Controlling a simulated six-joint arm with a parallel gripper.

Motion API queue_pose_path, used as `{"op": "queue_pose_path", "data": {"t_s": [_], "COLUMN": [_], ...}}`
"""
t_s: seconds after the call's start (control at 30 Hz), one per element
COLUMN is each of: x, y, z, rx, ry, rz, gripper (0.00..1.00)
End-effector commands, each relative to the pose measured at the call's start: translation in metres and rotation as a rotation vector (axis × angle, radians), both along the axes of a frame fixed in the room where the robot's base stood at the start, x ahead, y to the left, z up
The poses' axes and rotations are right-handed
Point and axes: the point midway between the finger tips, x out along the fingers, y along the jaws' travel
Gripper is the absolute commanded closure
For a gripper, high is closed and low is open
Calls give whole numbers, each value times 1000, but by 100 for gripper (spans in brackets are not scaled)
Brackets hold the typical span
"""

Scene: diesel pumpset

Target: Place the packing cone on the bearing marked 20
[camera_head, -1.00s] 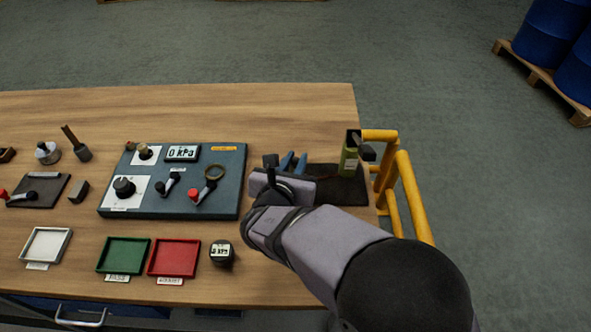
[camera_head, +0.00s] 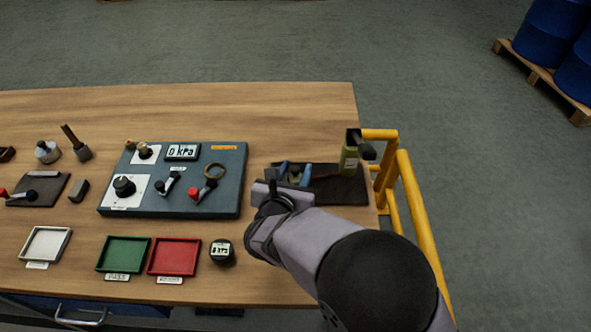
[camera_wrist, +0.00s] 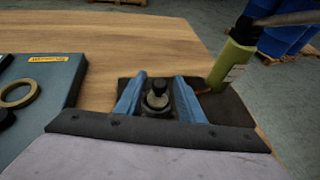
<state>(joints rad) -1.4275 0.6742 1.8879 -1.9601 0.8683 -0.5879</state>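My gripper (camera_wrist: 160,100) reaches over a dark mat (camera_wrist: 232,108), with its two blue fingers spread apart. Between them is a small upright part (camera_wrist: 157,95) with a black knob-like top, a pale middle and a dark round base. A gap shows beside it, so the fingers do not look closed on it. In the head view my gripper (camera_head: 293,173) is at the left part of the mat, and the arm hides much of that area. I cannot tell whether this part is the packing cone or a bearing. No mark 20 is readable.
An olive oil can (camera_head: 350,154) stands on the mat's right side, close to the gripper. A yellow rail (camera_head: 412,200) stands beyond the table's right edge. A blue-grey panel (camera_head: 228,170) with levers lies left. Green (camera_head: 124,252) and red (camera_head: 174,257) trays sit in front.

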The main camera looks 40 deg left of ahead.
Motion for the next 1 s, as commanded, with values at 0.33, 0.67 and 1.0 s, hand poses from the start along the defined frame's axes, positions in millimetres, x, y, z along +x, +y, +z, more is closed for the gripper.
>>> {"op": "queue_pose_path", "data": {"t_s": [0.33, 0.67, 1.0], "x": [0, -30, -76], "y": [0, -17, -46], "z": [3, 17, 40], "rx": [-1, 1, 1], "ry": [0, -1, 0], "rz": [0, 4, 3], "gripper": [65, 65, 65]}}
